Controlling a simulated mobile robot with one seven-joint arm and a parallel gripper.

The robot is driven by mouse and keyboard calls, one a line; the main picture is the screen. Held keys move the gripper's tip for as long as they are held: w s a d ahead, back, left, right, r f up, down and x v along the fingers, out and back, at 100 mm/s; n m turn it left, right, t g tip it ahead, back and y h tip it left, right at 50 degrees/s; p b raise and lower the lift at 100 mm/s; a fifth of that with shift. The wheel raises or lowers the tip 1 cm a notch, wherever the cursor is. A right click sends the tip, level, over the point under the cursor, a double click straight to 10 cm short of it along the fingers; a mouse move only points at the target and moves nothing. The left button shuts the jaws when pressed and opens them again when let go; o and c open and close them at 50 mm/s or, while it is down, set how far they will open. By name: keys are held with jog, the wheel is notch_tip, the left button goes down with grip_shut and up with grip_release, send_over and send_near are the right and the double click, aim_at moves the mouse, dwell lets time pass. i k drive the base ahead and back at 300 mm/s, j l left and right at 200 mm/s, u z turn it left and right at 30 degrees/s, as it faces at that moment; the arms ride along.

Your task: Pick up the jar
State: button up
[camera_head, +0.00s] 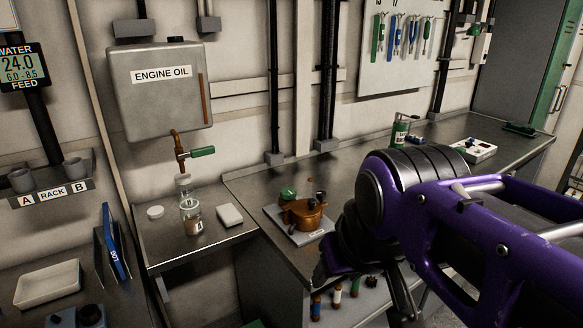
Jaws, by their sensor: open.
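A clear glass jar (191,219) with a small label stands upright on the metal side bench, below the engine oil tank's tap (183,155). Something brownish shows low in the jar. My gripper (364,288) is open, to the right of the jar and lower in the picture, over the front edge of the main bench. It is well apart from the jar. My arm hides part of the gripper, and I cannot see anything between its fingers.
A white round lid (155,212) and a white block (230,215) flank the jar. The engine oil tank (160,92) hangs above. A blue binder (112,243) stands at left.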

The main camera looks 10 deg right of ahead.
aim_at(191, 213)
jog(key=l+z, duration=0.15)
jog(key=z, duration=0.25)
jog(key=l+z, duration=0.1)
jog(key=z, duration=0.3)
jog(key=k+j+u, duration=0.1)
jog(key=u, duration=1.4)
jog(key=i+j+z, duration=0.1)
jog(key=j+z, duration=0.15)
jog(key=j, duration=0.2)
jog(key=i+j+z, duration=0.2)
jog(key=j, duration=0.3)
jog(key=k, duration=0.1)
